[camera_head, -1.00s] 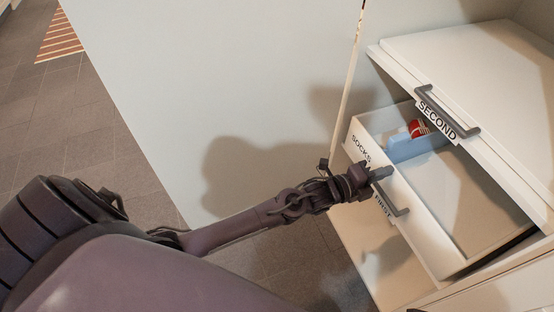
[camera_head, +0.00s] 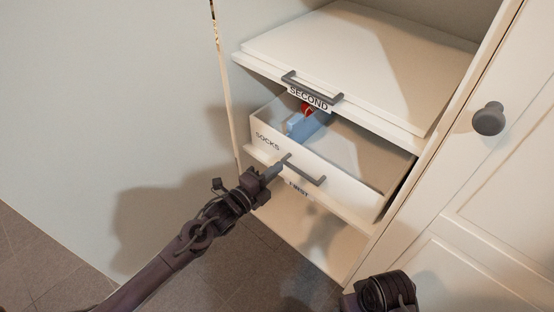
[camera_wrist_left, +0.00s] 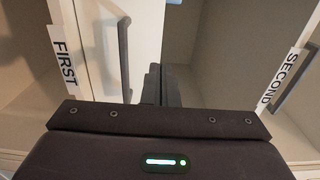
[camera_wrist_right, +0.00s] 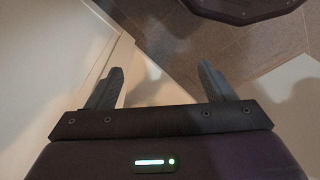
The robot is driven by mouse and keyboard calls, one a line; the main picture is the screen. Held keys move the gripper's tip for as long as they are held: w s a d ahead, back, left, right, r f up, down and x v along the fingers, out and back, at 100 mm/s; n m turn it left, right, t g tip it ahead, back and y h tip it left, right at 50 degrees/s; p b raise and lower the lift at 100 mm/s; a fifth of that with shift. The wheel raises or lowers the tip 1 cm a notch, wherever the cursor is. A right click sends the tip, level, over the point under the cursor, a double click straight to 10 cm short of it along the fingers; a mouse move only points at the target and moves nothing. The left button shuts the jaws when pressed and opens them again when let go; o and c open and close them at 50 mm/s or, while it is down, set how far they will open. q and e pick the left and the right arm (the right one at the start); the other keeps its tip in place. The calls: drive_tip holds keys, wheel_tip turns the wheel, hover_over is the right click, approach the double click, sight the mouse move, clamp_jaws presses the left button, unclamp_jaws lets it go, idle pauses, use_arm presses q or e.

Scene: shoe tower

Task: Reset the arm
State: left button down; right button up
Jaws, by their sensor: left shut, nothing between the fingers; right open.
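My left gripper (camera_head: 275,171) is shut with nothing between its fingers. Its tips are close to the left end of the dark handle (camera_head: 306,172) of the open lower drawer, labelled FIRST and SOCKS (camera_head: 268,142). In the left wrist view the shut fingers (camera_wrist_left: 161,85) stand beside that handle (camera_wrist_left: 124,55); I cannot tell whether they touch. My right gripper (camera_wrist_right: 160,90) is open and empty in the right wrist view, above the floor and near a pale panel.
The drawer holds a light-blue item (camera_head: 309,126) and a red one (camera_head: 307,109). Above it is the SECOND drawer's handle (camera_head: 312,92). A cabinet door with a round knob (camera_head: 489,118) is at right. A pale wall (camera_head: 100,110) is at left.

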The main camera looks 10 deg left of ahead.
wheel_tip(320, 180, down, 13)
drive_tip(key=s+d+p, duration=0.2)
drive_tip(key=s+p, duration=0.1)
drive_tip(key=p, duration=0.8)
use_arm(q)
drive_tip(key=s+a+f+n+g+y+p, duration=0.2)
drive_tip(key=s+f+n, duration=0.5)
drive_tip(key=s, duration=0.8)
drive_tip(key=s+a+f+n+g+y+p, duration=0.3)
drive_tip(key=s+a+f+n+g+y, duration=0.2)
drive_tip(key=s+f, duration=0.6)
drive_tip(key=s+a+f+n+g+y+p, duration=0.3)
drive_tip(key=s+a+f+n+g, duration=0.3)
drive_tip(key=s, duration=1.3)
drive_tip(key=a+f+n, duration=0.3)
drive_tip(key=a+n, duration=0.1)
drive_tip(key=shift+s+f+n+g+y, duration=0.2)
drive_tip(key=shift+f+n+g+y, duration=0.1)
drive_tip(key=shift+f+n, duration=0.1)
use_arm(e)
drive_tip(key=s+d+f, duration=0.2)
drive_tip(key=s, duration=0.4)
drive_tip(key=s+d+f+m, duration=0.1)
drive_tip(key=s+d+f, duration=0.1)
drive_tip(key=s, duration=0.4)
drive_tip(key=shift+s+d+f, duration=0.35)
drive_tip(key=shift+s+f, duration=0.05)
